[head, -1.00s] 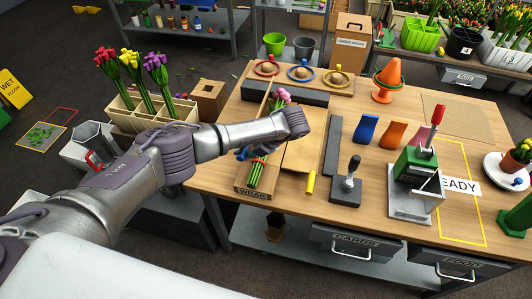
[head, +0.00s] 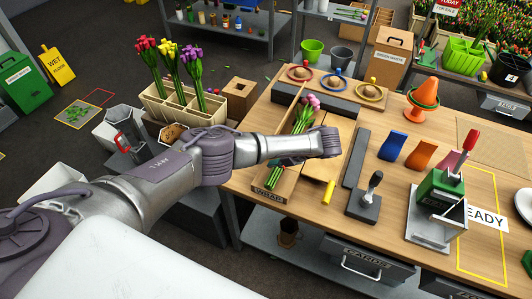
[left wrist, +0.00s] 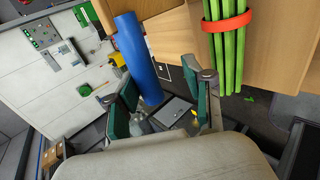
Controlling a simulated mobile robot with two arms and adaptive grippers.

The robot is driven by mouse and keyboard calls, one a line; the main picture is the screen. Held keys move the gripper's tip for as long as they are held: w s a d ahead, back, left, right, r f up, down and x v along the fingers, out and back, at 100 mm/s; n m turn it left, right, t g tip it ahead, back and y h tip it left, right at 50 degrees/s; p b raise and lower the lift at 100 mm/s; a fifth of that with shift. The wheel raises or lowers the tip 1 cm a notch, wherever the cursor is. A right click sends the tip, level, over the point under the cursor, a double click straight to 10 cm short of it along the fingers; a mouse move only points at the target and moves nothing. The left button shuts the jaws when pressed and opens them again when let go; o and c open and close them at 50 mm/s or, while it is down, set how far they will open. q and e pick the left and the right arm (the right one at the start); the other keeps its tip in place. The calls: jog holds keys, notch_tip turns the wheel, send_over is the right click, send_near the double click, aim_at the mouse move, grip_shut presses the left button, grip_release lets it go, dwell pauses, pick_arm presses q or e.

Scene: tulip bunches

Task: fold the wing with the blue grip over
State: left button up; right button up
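In the left wrist view a blue cylindrical grip (left wrist: 138,58) stands beside a light wooden panel (left wrist: 180,45); its lower end reaches between the fingers of my left gripper (left wrist: 165,104). The fingers are spread, and the grip is nearest the left finger; I cannot tell whether they touch. Green tulip stems in a red band (left wrist: 228,22) are at upper right. In the head view pink-purple tulips (head: 311,101) lie in the wooden wrap station (head: 272,193). A yellow grip (head: 328,191) is at its right wing (head: 318,165). My forearm hides the blue grip and left fingers there. My right gripper is out of view.
A grey stamp-like tool (head: 368,193) and a green press (head: 440,193) stand right of the wrap station. A crate of tulips (head: 185,110) stands to the left. Hat-like rings (head: 337,77) sit at the back.

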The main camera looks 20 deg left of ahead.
pick_arm(q)
jog(key=shift+o, duration=0.5)
jog(key=shift+d+f, duration=0.2)
jog(key=shift+d, duration=0.2)
jog(key=shift+r, duration=0.1)
jog(key=shift+r, duration=0.1)
jog(key=shift+d+r, duration=0.15)
jog(key=shift+d, duration=0.05)
jog(key=v, duration=1.1)
jog(key=shift+r, duration=0.2)
